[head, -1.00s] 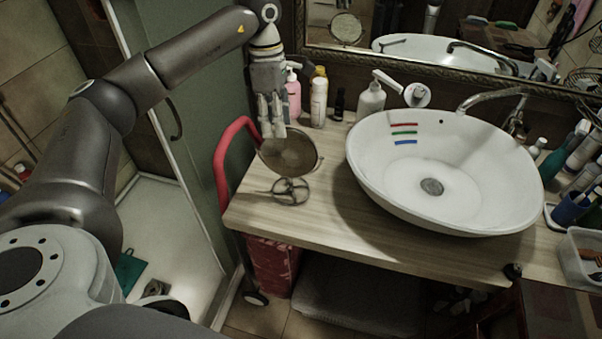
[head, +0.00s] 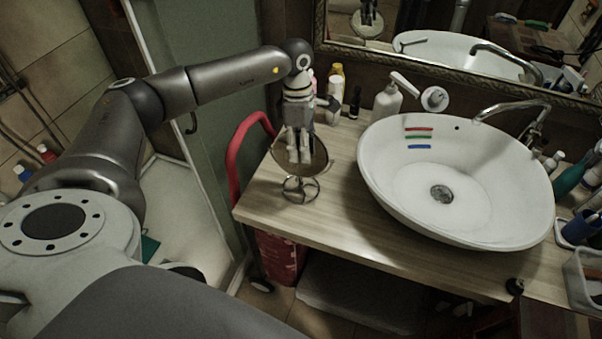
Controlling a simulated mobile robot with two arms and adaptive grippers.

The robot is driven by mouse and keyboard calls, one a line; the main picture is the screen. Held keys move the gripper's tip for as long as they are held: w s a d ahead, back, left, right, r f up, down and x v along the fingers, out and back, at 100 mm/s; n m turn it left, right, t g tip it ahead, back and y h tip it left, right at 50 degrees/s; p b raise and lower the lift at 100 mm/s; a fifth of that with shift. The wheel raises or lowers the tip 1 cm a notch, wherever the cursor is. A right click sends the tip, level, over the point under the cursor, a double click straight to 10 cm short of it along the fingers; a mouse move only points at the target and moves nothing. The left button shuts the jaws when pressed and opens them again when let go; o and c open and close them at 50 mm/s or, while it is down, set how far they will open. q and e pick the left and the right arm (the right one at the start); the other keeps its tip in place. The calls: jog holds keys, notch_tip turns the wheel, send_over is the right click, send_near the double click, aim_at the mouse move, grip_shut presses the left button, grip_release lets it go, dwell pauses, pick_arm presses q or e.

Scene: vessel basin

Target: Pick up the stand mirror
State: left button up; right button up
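The stand mirror (head: 318,160) stands at the left end of the wooden counter. It has a round, dark disc on a wire base (head: 301,190). My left gripper (head: 298,158) points down and overlaps the disc in the head view, its fingers covering the middle of the disc. A narrow gap shows between the fingers and nothing is visibly held. I cannot tell whether the fingers touch the disc. My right gripper is not in view.
Bottles, including a white pump bottle (head: 387,103), stand behind the mirror along the wall. A white basin (head: 455,220) fills the counter (head: 340,222) to the right. A red curved rail (head: 233,165) runs beside the counter's left edge. Counter in front of the mirror is clear.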

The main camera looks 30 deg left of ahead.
pick_arm(q)
jog(key=shift+s+d+f, duration=0.1)
jog(key=shift+s+f, duration=0.05)
jog(key=shift+f, duration=0.8)
grip_shut()
